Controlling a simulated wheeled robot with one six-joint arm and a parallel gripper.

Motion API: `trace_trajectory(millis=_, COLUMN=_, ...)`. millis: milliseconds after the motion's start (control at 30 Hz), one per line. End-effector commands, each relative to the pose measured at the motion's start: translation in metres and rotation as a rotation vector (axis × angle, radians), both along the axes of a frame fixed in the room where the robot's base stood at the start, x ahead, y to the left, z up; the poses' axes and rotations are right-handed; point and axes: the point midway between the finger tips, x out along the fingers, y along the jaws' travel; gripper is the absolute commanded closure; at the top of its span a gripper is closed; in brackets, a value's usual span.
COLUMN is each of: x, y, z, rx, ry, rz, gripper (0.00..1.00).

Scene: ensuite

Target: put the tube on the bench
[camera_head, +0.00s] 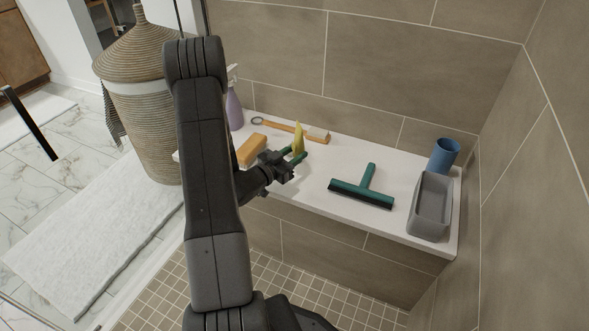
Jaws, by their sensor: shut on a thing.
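The yellow tube (298,138) stands upright, narrow end up, between the fingers of my gripper (295,155). My gripper is shut on it from the front left. The tube's lower part is hidden by the fingers. The bench (405,168) is a white slab along the tiled wall. The tube is over its left half, but I cannot tell whether its bottom touches the surface.
An orange block (251,150) lies left of my gripper, and a wooden brush (290,128) lies behind it. A spray bottle (235,108) stands at the far left. A green squeegee (365,190), a grey bin (430,207) and a blue cup (443,155) are to the right.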

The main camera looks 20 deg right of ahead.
Motion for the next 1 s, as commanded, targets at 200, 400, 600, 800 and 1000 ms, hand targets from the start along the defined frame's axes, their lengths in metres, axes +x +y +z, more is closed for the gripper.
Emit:
trace_trajectory(millis=200, x=0.000, y=0.001, z=-0.019, rx=-0.002, ry=-0.001, rz=0.001, gripper=0.92)
trace_trajectory(millis=400, x=0.000, y=0.001, z=-0.047, rx=-0.001, ry=0.001, rz=0.002, gripper=0.92)
trace_trajectory(millis=600, x=0.003, y=-0.002, z=-0.055, rx=-0.002, ry=-0.002, rz=0.002, gripper=0.92)
trace_trajectory(millis=800, x=0.003, y=-0.002, z=-0.055, rx=-0.002, ry=-0.002, rz=0.002, gripper=0.92)
trace_trajectory(millis=1000, x=0.003, y=-0.002, z=-0.059, rx=-0.002, ry=-0.002, rz=0.001, gripper=0.55)
